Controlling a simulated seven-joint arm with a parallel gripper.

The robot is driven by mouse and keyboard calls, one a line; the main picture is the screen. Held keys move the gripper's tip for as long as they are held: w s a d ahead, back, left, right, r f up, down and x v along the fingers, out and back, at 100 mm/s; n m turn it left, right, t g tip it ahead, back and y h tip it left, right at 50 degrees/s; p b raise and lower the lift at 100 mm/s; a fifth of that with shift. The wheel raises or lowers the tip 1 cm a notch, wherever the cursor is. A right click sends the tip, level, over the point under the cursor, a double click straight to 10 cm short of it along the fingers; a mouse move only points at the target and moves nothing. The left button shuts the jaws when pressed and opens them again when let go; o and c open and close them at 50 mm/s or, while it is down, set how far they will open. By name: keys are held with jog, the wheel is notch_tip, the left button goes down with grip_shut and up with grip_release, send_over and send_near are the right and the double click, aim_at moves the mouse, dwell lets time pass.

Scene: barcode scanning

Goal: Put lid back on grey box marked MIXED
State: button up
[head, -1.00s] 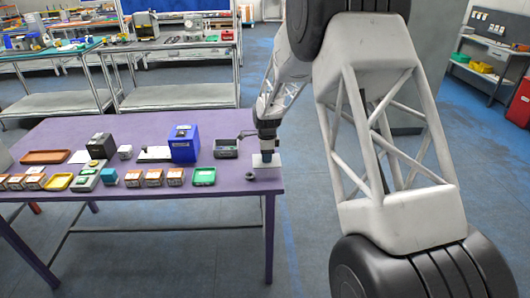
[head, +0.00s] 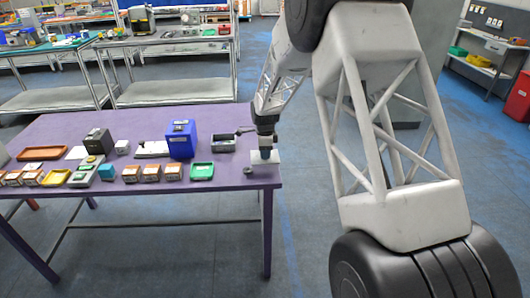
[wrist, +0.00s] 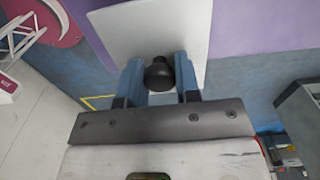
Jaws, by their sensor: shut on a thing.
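My gripper (head: 265,154) is above the right end of the purple table. In the wrist view, its two blue fingers (wrist: 160,78) are shut on the black knob (wrist: 159,74) of a pale, flat lid (wrist: 130,28). The lid also shows in the head view (head: 273,159), under the fingers, and looks slightly tilted. I cannot tell its exact height above the table. A small grey box (head: 222,144) with a dark, open top stands to the left of the lid, apart from it. Its marking is too small to read.
A blue box (head: 180,140) stands left of the grey box. A green tray (head: 201,171) and a small dark ring (head: 248,170) lie nearer the table's front edge. Several small boxes line the front left. The purple table's (head: 215,205) right edge is close to the lid.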

jog(key=w+a+r, duration=0.3)
jog(key=w+a, duration=0.3)
jog(key=w, duration=0.1)
jog(key=shift+w+a, duration=0.3)
jog(key=shift+a, duration=0.05)
jog(key=w+a+r, duration=0.1)
jog(key=w+a, duration=0.1)
jog(key=a, duration=0.1)
jog(key=w+a+r, duration=0.1)
jog(key=w+a, duration=0.2)
jog(key=a, duration=0.1)
jog(key=w+a+r, duration=0.1)
jog(key=w+a, duration=0.2)
jog(key=shift+w+a+r, duration=0.1)
jog(key=shift+a+r, duration=0.15)
jog(key=shift+a, duration=0.15)
jog(key=shift+f, duration=0.15)
jog(key=shift+f, duration=2.95)
jog(key=shift+f, duration=0.3)
dwell(0.6)
jog(key=o, duration=1.5)
